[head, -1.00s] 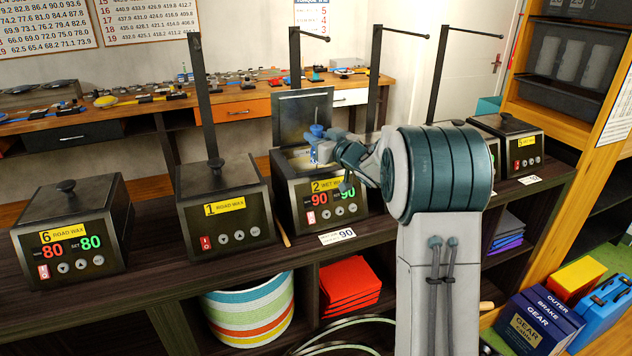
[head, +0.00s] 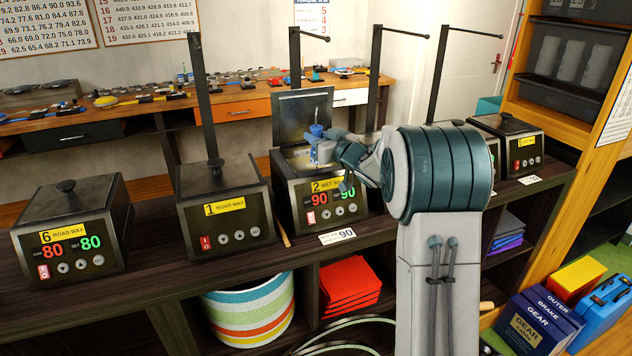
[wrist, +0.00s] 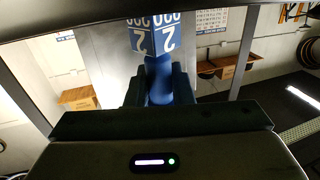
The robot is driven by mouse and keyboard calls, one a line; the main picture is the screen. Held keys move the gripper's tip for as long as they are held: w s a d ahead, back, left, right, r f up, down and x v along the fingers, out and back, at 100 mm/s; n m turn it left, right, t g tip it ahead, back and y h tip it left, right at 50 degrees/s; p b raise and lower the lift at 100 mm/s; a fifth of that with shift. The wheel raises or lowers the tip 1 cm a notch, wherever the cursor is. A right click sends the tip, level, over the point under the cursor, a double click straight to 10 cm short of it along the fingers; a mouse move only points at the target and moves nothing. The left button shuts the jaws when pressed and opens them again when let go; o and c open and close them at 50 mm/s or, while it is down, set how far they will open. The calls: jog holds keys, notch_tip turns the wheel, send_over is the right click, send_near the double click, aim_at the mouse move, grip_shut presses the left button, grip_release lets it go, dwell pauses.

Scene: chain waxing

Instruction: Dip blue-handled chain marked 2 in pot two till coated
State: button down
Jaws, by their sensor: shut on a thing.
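Pot two (head: 318,202) is a dark box with a yellow label "2 WET WAX" and displays reading 90 and 90. Its lid (head: 303,115) stands open at the back. My gripper (head: 322,148) is over the pot's opening, shut on the blue handle (head: 316,131). In the wrist view the blue handle (wrist: 160,82) sits between the two dark fingers, with a blue-and-white tag (wrist: 155,35) marked 2 beyond it.
Pot one (head: 226,215) and pot six (head: 72,232), both closed, stand to the left on the dark bench. Pot five (head: 507,145) stands closed at the right. Black posts with hooked arms rise behind the pots. A white card (head: 337,236) lies before pot two.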

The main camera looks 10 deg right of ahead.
jog(key=shift+r, duration=0.15)
notch_tip(320, 180, up, 12)
jog(key=p, duration=1)
jog(key=shift+r+p, duration=0.2)
jog(key=shift+p, duration=0.2)
jog(key=shift+a+f, duration=0.1)
dwell(0.6)
